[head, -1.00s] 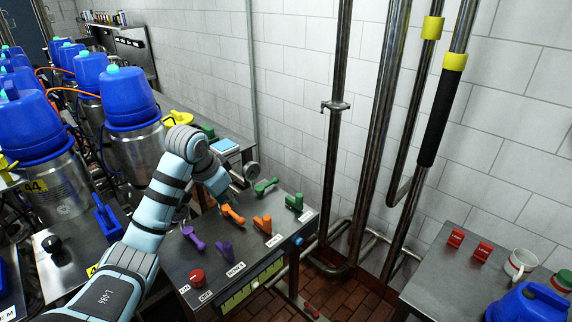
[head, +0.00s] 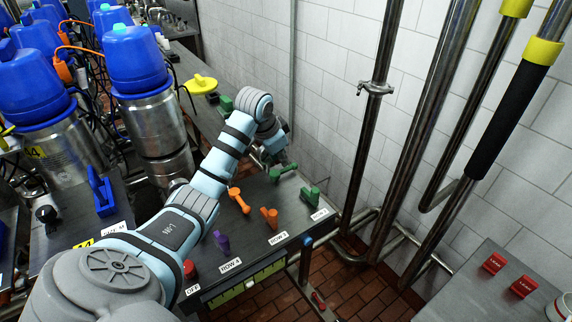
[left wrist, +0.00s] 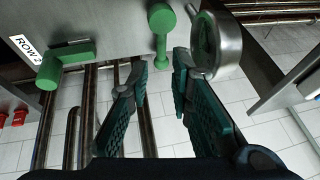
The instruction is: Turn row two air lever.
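The row two levers are green. The far one (head: 284,172) lies on the panel's back side, and the near one (head: 310,196) stands beside the "ROW 2" label (head: 320,213). Which is the air lever is not readable. My left gripper (head: 284,157) is just behind the far green lever. In the left wrist view the left gripper (left wrist: 160,68) is open and empty, its two teal fingers apart. The far green lever (left wrist: 160,40) points into the gap between the fingertips; contact cannot be told. The near green lever (left wrist: 62,62) is at upper left. My right gripper is not in view.
A round gauge (left wrist: 206,45) sits close beside the right finger in the wrist view. Orange levers (head: 238,200) and a purple lever (head: 221,240) stand left on the panel (head: 255,243). Vertical pipes (head: 371,120) rise to the right.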

